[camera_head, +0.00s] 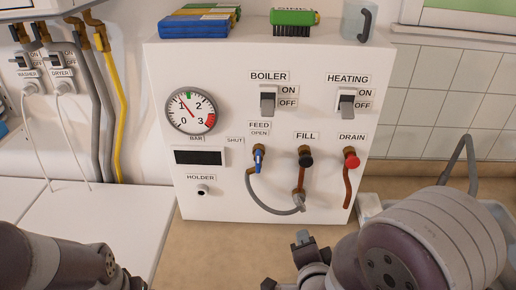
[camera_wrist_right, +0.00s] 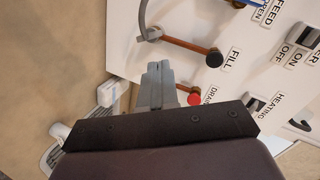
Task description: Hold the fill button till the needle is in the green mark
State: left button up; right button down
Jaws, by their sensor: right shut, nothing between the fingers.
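The black fill button (camera_head: 305,161) sits under the FILL label on the white boiler panel; it also shows in the right wrist view (camera_wrist_right: 214,60). The round gauge (camera_head: 191,111) is at the panel's upper left. Its red needle points up and left, near the 1. The green mark (camera_head: 188,95) is at the top of the dial, a little right of the needle tip. My right gripper (camera_head: 303,238) is shut and empty, in front of and below the button, apart from it. Its fingers also show in the right wrist view (camera_wrist_right: 159,72). My left arm shows at lower left, but its gripper does not.
The red drain knob (camera_head: 351,160) is right of the fill button. The blue feed lever (camera_head: 258,156) is left of it, with a grey hose below. BOILER (camera_head: 268,101) and HEATING (camera_head: 347,102) switches are above. Books, a brush and a mug stand on top.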

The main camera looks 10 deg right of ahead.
notch_tip(320, 180, up, 7)
jog(key=d+m+t+h, duration=0.1)
jog(key=m+t+h, duration=0.1)
jog(key=m, duration=0.3)
jog(key=shift+w+d+f+t, duration=0.15)
jog(key=shift+w+d+t, duration=0.15)
jog(key=shift+t, duration=0.5)
jog(key=shift+w+a, duration=0.1)
